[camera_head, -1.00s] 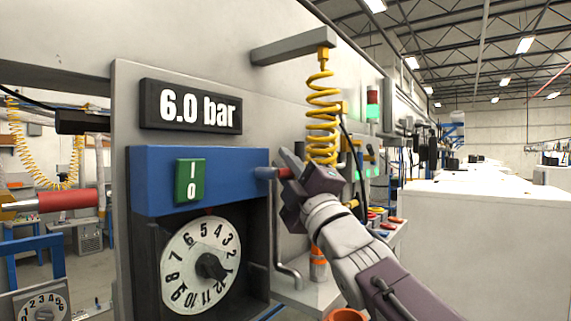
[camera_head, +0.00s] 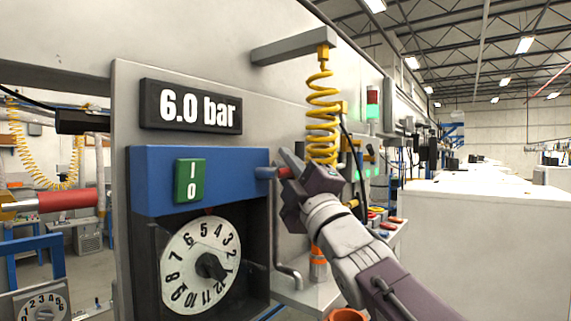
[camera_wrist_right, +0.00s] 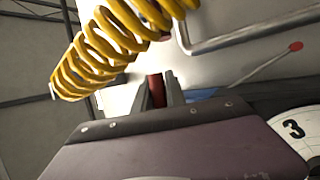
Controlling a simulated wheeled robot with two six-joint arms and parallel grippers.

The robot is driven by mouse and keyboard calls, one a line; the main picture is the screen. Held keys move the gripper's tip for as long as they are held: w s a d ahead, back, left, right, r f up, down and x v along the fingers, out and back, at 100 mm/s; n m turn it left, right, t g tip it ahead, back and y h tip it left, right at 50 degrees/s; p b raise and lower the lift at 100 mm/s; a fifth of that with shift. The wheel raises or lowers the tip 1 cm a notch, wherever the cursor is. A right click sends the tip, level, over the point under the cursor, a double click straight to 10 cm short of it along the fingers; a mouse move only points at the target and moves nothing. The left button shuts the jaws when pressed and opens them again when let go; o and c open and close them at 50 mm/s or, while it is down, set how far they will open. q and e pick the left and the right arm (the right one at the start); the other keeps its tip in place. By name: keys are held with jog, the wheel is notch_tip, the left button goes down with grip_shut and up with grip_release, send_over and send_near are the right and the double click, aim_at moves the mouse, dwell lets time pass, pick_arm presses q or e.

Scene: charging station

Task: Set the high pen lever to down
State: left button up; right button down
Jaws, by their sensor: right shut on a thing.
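A blue-topped unit (camera_head: 150,178) with a numbered white dial (camera_head: 181,268) stands on the left. A short red piece (camera_head: 284,172) sticks out from a blue stub at the unit's right side. My right gripper (camera_head: 288,170) is at this red piece and shut on it. In the right wrist view the red piece (camera_wrist_right: 157,90) shows upright between the two dark fingers. A thin grey rod with a red tip (camera_wrist_right: 296,46) lies near the dial there. I cannot tell which part is the high pen lever. My left gripper is out of view.
A yellow coiled hose (camera_head: 322,110) hangs just behind my right gripper, and looms large in the right wrist view (camera_wrist_right: 100,55). A grey bent pipe (camera_head: 278,240) runs down beside the unit. A "6.0 bar" display (camera_head: 190,106) sits above.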

jog(key=shift+s+d+r+m+b, duration=0.15)
jog(key=shift+r+m+b, duration=0.1)
jog(key=shift+m+b, duration=0.15)
dwell(0.4)
jog(key=f+m+h+b, duration=0.1)
jog(key=b, duration=0.2)
jog(key=f+m+h+b, duration=0.1)
jog(key=m+b, duration=0.1)
jog(key=b, duration=0.1)
jog(key=shift+w+f+h, duration=0.15)
jog(key=shift+w+h, duration=0.05)
jog(key=shift+h, duration=0.2)
jog(key=shift+w+a+m+h, duration=0.1)
jog(key=shift+a+m+h, duration=0.15)
jog(key=shift+m, duration=0.35)
jog(key=shift+d+f+m+g+h, duration=0.15)
jog(key=shift+m+g+h, duration=0.25)
jog(key=shift+m+h, duration=0.45)
jog(key=shift+s+f+m+g+h+p, duration=0.15)
jog(key=shift+f+m+g+h+p, duration=0.2)
jog(key=shift+m+p, duration=0.3)
jog(key=shift+s+f+m+g+h+p, duration=0.15)
jog(key=shift+f+m+g+p, duration=0.25)
jog(key=shift+m, duration=0.4)
